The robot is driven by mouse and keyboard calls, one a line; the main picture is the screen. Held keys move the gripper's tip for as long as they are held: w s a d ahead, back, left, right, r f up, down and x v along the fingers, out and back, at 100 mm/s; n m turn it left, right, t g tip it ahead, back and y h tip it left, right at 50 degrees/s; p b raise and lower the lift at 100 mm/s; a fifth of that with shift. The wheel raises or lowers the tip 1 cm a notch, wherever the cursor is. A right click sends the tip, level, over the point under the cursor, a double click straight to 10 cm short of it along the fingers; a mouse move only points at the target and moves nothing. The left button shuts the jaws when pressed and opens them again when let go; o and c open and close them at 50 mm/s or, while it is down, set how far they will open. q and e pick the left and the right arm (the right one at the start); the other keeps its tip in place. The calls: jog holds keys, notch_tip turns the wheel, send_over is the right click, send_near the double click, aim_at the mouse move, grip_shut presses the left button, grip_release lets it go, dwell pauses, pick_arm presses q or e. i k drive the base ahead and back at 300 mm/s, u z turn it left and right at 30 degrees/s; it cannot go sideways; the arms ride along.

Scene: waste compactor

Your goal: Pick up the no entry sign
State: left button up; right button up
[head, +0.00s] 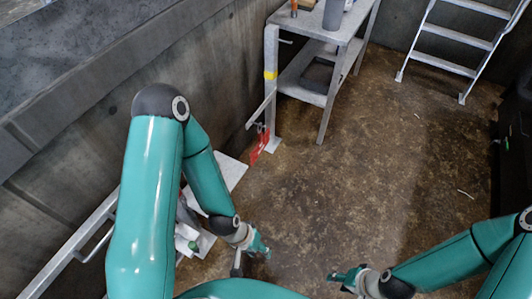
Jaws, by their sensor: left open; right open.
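A small red panel with pale markings (260,146), which looks like the no entry sign, is beside the front left leg of the grey metal table. It is seen at a steep angle, and its face is too small to read. My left gripper (262,246) is open and empty, lower in the view and well apart from the sign. My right gripper (345,279) is open and empty near the bottom edge, farther from the sign.
The grey two-tier table (317,28) stands at top centre, with items on its shelves. A metal ladder (440,62) stands at top right. A concrete wall runs along the left, with a pale panel (228,178) below it. The brown floor (400,165) is mostly clear.

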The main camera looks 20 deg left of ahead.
aim_at(260, 139)
jog(key=u, duration=0.15)
jog(key=i, duration=0.85)
jog(key=z, duration=0.05)
